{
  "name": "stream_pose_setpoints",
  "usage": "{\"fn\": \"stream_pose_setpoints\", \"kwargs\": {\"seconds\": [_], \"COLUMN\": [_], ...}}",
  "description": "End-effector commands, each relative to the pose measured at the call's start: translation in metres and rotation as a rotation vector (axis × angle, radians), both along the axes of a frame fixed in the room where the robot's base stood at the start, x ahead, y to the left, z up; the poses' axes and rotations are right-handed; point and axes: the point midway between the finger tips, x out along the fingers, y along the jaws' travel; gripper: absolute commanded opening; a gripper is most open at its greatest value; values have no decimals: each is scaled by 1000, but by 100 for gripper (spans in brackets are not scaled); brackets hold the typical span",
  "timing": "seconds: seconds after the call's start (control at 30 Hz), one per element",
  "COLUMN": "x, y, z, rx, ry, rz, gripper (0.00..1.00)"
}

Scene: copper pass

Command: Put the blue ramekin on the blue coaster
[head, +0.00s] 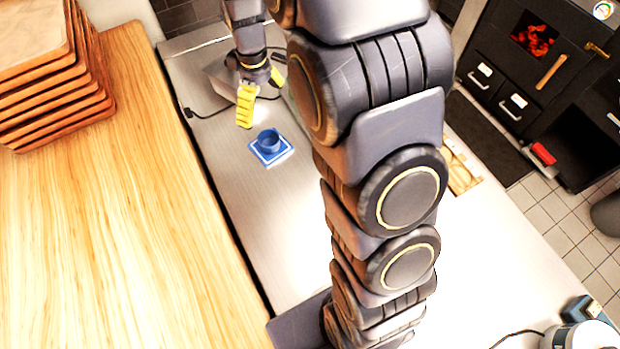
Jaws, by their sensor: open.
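The blue ramekin (269,139) is a small round cup. It stands upright on the blue coaster (271,156), a square with a pale border, on the grey metal counter. My gripper (261,98) has yellow fingers. It is open and appears just behind the ramekin in the head view, apart from it and empty as far as I can see.
A stack of wooden trays (50,75) stands on the wooden worktop (110,210) at the left. A grey device with a cable (222,80) lies behind my gripper. My arm hides much of the middle of the counter (265,230). A black stove (520,70) is at the right.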

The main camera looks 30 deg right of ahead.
Motion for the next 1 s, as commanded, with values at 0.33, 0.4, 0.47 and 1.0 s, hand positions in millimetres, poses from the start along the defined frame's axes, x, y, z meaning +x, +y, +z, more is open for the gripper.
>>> {"fn": "stream_pose_setpoints", "kwargs": {"seconds": [0.33,0.4,0.47,1.0], "x": [-143,-174,-196,-262], "y": [26,29,31,33], "z": [84,91,95,100], "rx": [-25,-34,-42,-73], "ry": [57,73,79,98], "rz": [-335,-399,-451,-612], "gripper": [83,83,83,83]}}
